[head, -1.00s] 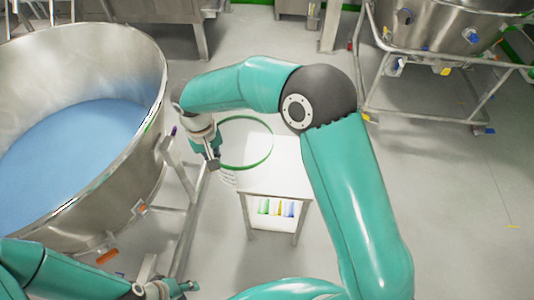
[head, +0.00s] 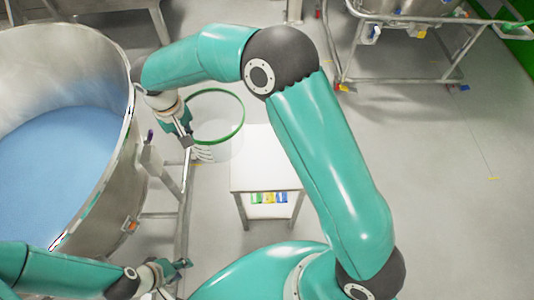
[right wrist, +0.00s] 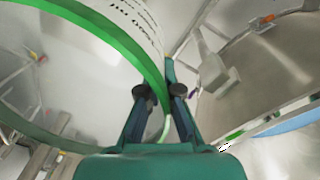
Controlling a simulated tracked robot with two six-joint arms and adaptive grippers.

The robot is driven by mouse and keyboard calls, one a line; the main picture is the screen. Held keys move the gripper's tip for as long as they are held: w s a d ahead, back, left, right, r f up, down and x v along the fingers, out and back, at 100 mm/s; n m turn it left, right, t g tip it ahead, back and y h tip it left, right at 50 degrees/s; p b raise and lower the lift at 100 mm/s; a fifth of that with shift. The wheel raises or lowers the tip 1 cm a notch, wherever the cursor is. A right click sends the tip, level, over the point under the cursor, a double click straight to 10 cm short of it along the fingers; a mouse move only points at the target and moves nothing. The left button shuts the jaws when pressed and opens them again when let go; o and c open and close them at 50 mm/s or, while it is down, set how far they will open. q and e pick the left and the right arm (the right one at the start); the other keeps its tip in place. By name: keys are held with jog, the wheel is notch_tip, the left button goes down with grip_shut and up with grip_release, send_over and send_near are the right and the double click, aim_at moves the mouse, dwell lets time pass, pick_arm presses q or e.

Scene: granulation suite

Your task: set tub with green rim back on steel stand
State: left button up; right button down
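The clear tub with a green rim (head: 230,137) hangs left of and behind the steel stand (head: 266,172), partly overlapping its far left corner in the head view. My right gripper (head: 187,140) is at the tub's left side. In the right wrist view its fingers (right wrist: 164,92) are closed on the tub's green-rimmed wall (right wrist: 105,38). The tub looks upright and empty. My left gripper (head: 184,265) is low at the left, apart from the tub and stand, with its fingers open and empty. The stand's top is bare.
A large steel bowl (head: 120,165) holding blue material stands at the left on a tubular frame (head: 185,205), close to the right gripper. Coloured items (head: 270,198) sit beneath the stand's top. Another wheeled steel frame (head: 400,82) stands at the back right. Floor at right is clear.

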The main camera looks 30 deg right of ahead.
aim_at(218, 133)
jog(key=shift+w+d+f+b, duration=0.1)
jog(key=shift+f+b, duration=0.1)
jog(key=shift+b, duration=0.2)
jog(key=shift+n, duration=0.9)
jog(key=d+f+b, duration=0.1)
jog(key=d+b, duration=0.1)
jog(key=d+f+b, duration=0.1)
jog(key=d+b, duration=0.2)
jog(key=s+d+f+b, duration=0.1)
jog(key=d+b, duration=0.1)
jog(key=b, duration=0.1)
jog(key=shift+d+f, duration=0.15)
jog(key=shift+d, duration=0.25)
jog(key=s+d+f+n+b, duration=0.3)
jog(key=s+d+b, duration=0.1)
jog(key=d+b, duration=0.45)
jog(key=f, duration=1.2)
jog(key=f+b, duration=0.1)
jog(key=f, duration=0.6)
jog(key=shift+d, duration=0.4)
jog(key=shift+f, duration=0.1)
jog(key=c, duration=1.3)
grip_release()
